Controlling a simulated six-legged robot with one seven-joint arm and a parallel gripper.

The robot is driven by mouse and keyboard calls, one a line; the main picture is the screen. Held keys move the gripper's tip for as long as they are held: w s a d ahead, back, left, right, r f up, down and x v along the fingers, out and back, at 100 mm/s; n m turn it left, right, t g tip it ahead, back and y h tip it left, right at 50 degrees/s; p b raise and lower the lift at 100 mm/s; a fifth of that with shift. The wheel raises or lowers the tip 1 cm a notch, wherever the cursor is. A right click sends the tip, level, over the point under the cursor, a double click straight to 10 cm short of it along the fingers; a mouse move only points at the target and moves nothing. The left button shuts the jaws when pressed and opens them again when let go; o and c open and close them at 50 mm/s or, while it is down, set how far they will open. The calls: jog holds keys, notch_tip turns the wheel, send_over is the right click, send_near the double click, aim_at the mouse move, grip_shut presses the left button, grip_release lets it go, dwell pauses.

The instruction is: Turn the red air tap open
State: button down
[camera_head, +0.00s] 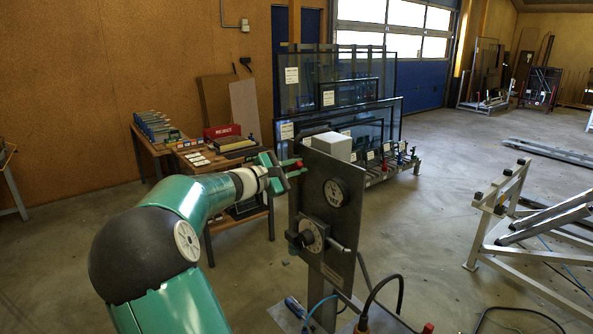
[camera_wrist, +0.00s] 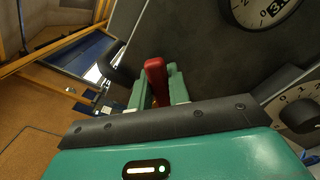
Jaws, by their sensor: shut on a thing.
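The red air tap (camera_wrist: 156,77) shows in the wrist view as a red lever between the two green fingers of my gripper (camera_wrist: 158,88). The fingers are shut on it. In the head view, my gripper (camera_head: 281,170) is at the upper left edge of the dark upright panel (camera_head: 323,243). A small red part of the tap (camera_head: 299,164) shows there beside the fingers. The tap's base and its pipe are mostly hidden by the gripper, so I cannot tell how far it is turned.
The panel carries a round gauge (camera_head: 335,193) and a dial with a black knob (camera_head: 309,237). A white box (camera_head: 332,146) shows by its top. A wooden table with a red box (camera_head: 222,131) stands behind left, glass frames (camera_head: 340,97) behind, and a metal frame (camera_head: 500,222) at right.

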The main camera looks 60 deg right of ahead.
dwell(0.4)
jog(key=c, duration=1.3)
grip_release()
jog(key=shift+w+a, duration=0.1)
jog(key=v, duration=1.3)
jog(key=shift+w+a, duration=0.15)
jog(key=shift+a, duration=0.15)
